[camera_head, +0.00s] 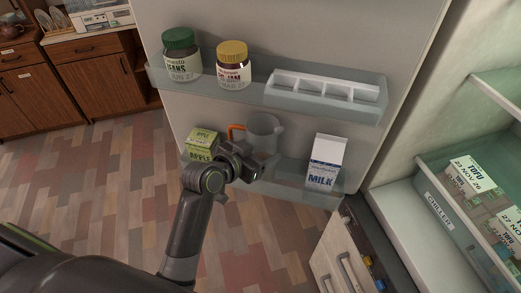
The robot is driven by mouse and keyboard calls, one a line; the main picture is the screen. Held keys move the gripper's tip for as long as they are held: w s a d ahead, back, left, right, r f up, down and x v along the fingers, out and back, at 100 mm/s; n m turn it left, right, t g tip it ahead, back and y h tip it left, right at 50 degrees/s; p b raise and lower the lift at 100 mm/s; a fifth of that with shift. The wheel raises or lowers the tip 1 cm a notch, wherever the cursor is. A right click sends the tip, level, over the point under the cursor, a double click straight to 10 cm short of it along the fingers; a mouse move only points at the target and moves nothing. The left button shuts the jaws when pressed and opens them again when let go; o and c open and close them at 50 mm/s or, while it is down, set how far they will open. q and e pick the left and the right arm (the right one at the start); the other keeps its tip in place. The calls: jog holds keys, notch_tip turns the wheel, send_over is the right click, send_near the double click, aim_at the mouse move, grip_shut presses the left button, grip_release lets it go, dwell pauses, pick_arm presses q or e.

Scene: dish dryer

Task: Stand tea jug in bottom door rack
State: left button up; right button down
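The tea jug (264,127) is a clear vessel with an orange handle, upright at the bottom door rack (322,198) of the open fridge door. It is between a green apple carton (201,144) on the left and a white and blue milk carton (325,163) on the right. My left gripper (246,163) is in front of the jug and hides its lower part. Its fingers are dark and small, so I cannot tell whether they grip the jug, nor whether the jug's base touches the rack floor. My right gripper is out of view.
The upper door rack holds a green-lidded jar (182,58), a yellow-lidded jar (233,66) and a white egg tray (325,88). The fridge interior with a chiller drawer (440,207) is at right. A wooden cabinet (95,76) stands far left; open floor lies between.

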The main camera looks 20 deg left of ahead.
pick_arm(q)
jog(key=shift+w+r, duration=0.1)
jog(key=shift+s+r, duration=0.1)
jog(key=shift+s, duration=0.35)
jog(key=shift+f, duration=0.3)
jog(key=shift+w+f, duration=0.1)
jog(key=shift+f, duration=0.05)
jog(key=shift+f+b, duration=0.15)
jog(key=shift+b, duration=0.15)
jog(key=o, duration=1.2)
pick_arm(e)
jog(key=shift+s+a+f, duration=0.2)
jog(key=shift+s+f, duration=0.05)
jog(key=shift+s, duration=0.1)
